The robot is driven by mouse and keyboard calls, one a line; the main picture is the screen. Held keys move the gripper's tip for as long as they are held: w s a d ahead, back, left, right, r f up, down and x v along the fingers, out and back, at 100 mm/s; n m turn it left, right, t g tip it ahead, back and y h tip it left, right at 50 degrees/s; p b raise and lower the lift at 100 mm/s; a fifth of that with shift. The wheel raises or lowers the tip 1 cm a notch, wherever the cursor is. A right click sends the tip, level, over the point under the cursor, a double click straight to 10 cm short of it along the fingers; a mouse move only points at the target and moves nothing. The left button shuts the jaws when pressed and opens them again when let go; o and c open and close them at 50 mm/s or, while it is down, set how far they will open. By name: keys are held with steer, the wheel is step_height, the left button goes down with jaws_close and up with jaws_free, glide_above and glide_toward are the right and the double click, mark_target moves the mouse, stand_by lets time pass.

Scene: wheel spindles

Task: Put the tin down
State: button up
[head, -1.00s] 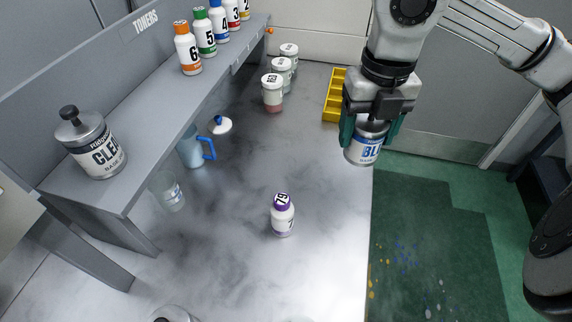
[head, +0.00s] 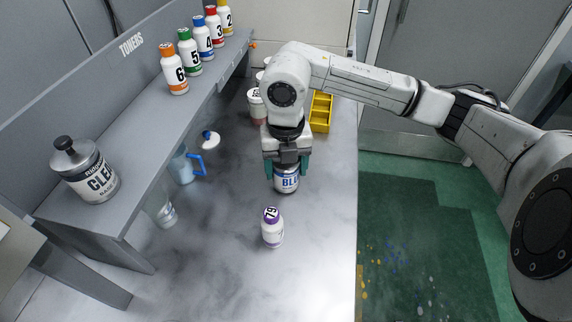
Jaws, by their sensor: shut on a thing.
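The tin (head: 287,181) is a small can with a white and blue label that reads "BLU". My gripper (head: 287,168) points down and is shut on it, with a teal finger on each side. The tin is upright, over the grey tabletop (head: 320,235), behind the purple-capped bottle. I cannot tell whether its base touches the table. The tin's top is hidden by my gripper.
A purple-capped bottle (head: 272,228) stands just in front of the tin. A yellow tray (head: 320,112) and a white jar (head: 256,105) are behind. A blue jug (head: 183,166) stands left, by the shelf (head: 150,130) with numbered bottles. Table to the right is clear.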

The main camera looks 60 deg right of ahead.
steer(key=shift+f, duration=0.4)
steer(key=shift+f, duration=0.1)
steer(key=shift+f, duration=0.1)
steer(key=o, duration=1.3)
steer(key=shift+c, duration=0.2)
step_height(320, 180, up, 12)
steer(key=shift+r+b, duration=0.25)
steer(key=shift+b, duration=0.4)
